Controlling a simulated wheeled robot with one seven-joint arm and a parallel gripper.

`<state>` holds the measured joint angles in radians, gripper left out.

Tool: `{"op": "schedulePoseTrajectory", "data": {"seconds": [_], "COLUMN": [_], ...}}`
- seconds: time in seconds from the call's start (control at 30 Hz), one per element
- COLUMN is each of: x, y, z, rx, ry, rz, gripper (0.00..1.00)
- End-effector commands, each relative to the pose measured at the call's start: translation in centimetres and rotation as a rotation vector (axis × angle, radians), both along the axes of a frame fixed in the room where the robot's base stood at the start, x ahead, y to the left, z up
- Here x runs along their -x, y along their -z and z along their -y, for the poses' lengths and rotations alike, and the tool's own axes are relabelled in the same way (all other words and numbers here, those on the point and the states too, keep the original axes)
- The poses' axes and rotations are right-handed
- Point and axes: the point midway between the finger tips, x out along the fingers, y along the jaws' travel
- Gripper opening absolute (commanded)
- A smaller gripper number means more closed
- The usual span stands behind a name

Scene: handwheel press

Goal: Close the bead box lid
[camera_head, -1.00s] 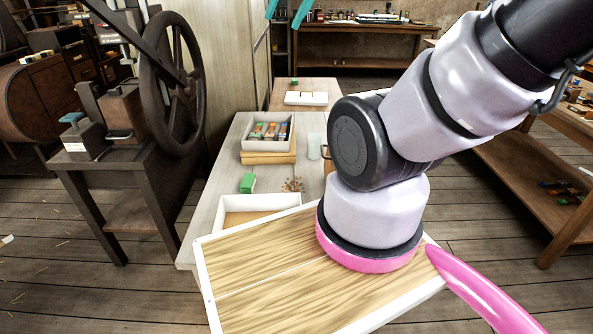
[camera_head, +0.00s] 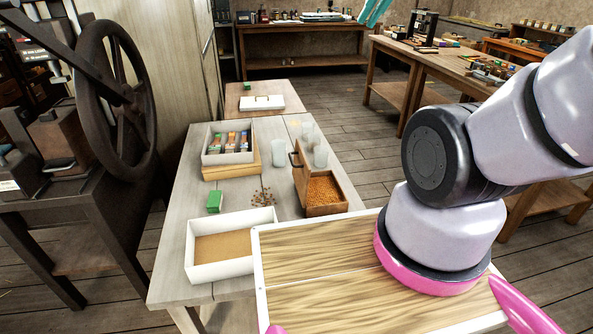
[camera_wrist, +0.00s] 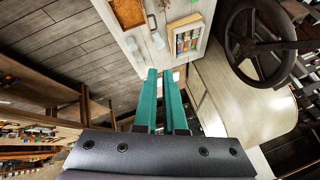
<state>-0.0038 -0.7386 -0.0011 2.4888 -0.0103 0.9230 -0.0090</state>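The wooden bead box (camera_head: 325,209) stands on the pale table at its right edge, open, with orange beads visible inside. It also shows in the wrist view (camera_wrist: 128,12), at the top edge. Its wooden lid (camera_head: 312,167) is raised, with a dark handle (camera_head: 295,160) on its left side. My gripper (camera_head: 375,12) shows only as teal fingers at the top edge of the head view, high and away from the box. In the wrist view its two fingers (camera_wrist: 160,73) are a small gap apart, with nothing between them.
Clear cups (camera_head: 320,156) stand beside the lid. Loose beads (camera_head: 262,198), a green block (camera_head: 214,201), a white tray (camera_head: 190,262) and a box of coloured packets (camera_head: 228,158) are left of the bead box. A large handwheel (camera_head: 115,100) stands at the left.

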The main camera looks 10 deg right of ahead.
Motion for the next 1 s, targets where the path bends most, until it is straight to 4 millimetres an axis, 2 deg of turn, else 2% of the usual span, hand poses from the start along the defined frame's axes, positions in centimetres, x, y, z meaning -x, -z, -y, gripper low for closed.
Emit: {"op": "schedulePoseTrajectory", "data": {"seconds": [0.17,0.33,0.47,0.67,0.77,0.87,1.0], "x": [-3.4,-9.1,-13.8,-20.6,-23.7,-26.5,-29.7], "y": [-0.1,0.7,2.3,6.7,9.8,13.4,19.2], "z": [-0.4,-1.6,-3.0,-5.9,-7.6,-9.5,-12.4], "rx": [0.090,0.237,0.347,0.510,0.587,0.661,0.761], "ry": [-0.117,-0.320,-0.485,-0.752,-0.887,-1.026,-1.224], "rz": [-0.062,-0.156,-0.222,-0.325,-0.376,-0.428,-0.499], "gripper": [0.00,0.00,0.00,0.00,0.00,0.00,0.00]}}
